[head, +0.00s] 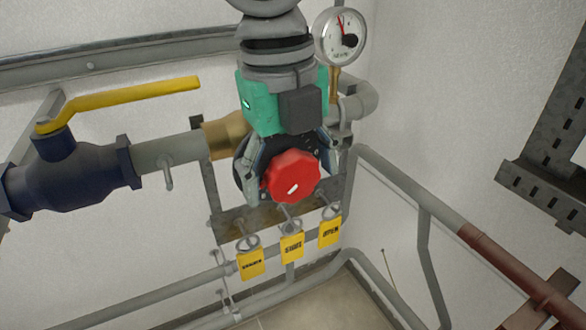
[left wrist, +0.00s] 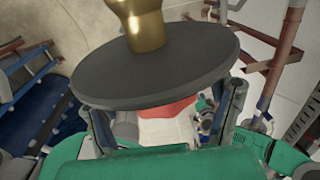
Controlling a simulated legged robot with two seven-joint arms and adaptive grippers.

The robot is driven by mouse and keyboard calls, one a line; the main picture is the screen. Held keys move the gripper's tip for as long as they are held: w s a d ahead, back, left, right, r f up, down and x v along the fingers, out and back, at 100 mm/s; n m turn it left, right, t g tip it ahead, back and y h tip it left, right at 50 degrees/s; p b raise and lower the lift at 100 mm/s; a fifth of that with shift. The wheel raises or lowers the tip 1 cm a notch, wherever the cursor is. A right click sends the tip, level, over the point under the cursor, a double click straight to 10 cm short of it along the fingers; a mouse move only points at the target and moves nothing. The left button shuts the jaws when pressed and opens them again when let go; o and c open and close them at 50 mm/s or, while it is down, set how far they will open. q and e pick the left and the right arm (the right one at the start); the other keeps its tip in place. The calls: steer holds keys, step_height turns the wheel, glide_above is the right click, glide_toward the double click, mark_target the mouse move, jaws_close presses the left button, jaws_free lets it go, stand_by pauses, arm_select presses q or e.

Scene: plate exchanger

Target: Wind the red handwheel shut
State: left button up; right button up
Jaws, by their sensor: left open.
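The red handwheel (head: 291,177) is a faceted red knob with a small white mark, near the middle of the head view. A dark round disc (head: 242,168) sits behind it, joined to a brass fitting (head: 224,138). In the left wrist view the dark disc (left wrist: 155,65) covers most of the handwheel, and only a red strip (left wrist: 166,110) shows below it. My left gripper (head: 290,160) comes from above, open, with its fingers on either side of the handwheel and disc. Whether the fingers touch them I cannot tell. My right gripper is not in view.
A pressure gauge (head: 340,36) stands close to the right of my left arm. A yellow lever (head: 125,93) on a dark blue valve (head: 72,175) is at left. Yellow tags (head: 291,247) hang from small valves below. Pipes run along the walls.

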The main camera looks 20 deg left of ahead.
arm_select(q)
steer(key=shift+w+a, duration=0.1)
steer(key=shift+c, duration=0.8)
steer(key=shift+a, duration=0.1)
steer(key=c, duration=1)
steer(key=o, duration=1.2)
steer(key=shift+c, duration=0.2)
steer(key=shift+r, duration=0.1)
